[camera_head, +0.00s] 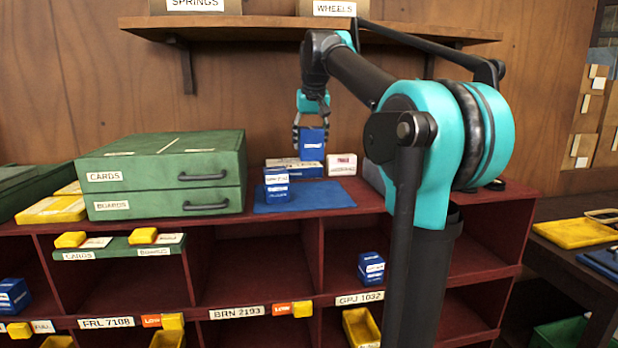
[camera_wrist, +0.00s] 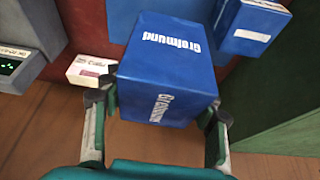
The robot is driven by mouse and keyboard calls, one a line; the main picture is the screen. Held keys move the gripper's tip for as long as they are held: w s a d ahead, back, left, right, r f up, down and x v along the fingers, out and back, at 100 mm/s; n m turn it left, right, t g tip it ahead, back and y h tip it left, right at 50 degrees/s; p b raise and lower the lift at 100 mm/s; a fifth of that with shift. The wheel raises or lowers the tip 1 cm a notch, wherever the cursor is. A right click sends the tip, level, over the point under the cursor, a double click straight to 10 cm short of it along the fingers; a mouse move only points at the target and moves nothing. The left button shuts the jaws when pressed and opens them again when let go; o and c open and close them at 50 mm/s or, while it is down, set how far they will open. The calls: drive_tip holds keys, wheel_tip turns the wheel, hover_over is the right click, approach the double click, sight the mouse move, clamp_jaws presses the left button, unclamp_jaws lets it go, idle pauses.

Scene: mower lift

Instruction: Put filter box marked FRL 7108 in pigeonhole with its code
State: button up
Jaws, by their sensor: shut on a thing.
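My gripper (camera_head: 311,118) is shut on a blue box (camera_head: 313,143), held above the blue mat (camera_head: 325,196) on the cabinet top. In the wrist view the box (camera_wrist: 165,75) sits between the two fingers, with white "Grolmund" lettering; no code is readable on it. The label FRL 7108 (camera_head: 106,322) is on a cabinet shelf edge at lower left, beside an orange LOW tag (camera_head: 151,320) and a yellow tag (camera_head: 173,321). The bay above that label looks empty; a yellow bin (camera_head: 167,339) shows below it.
Blue boxes (camera_head: 277,185) and a white box (camera_head: 342,164) stand on the mat area. Green drawers (camera_head: 165,175) stand left. Labels BRN 2193 (camera_head: 237,312) and GPJ 1032 (camera_head: 359,298) mark other bays. A wall shelf (camera_head: 250,28) is overhead. My arm hides part of the right side.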

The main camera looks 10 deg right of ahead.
wheel_tip(320, 180, down, 11)
drive_tip(key=shift+f, duration=0.1)
idle(0.4)
drive_tip(key=o, duration=0.9)
drive_tip(key=shift+f, duration=0.1)
drive_tip(key=o, duration=0.5)
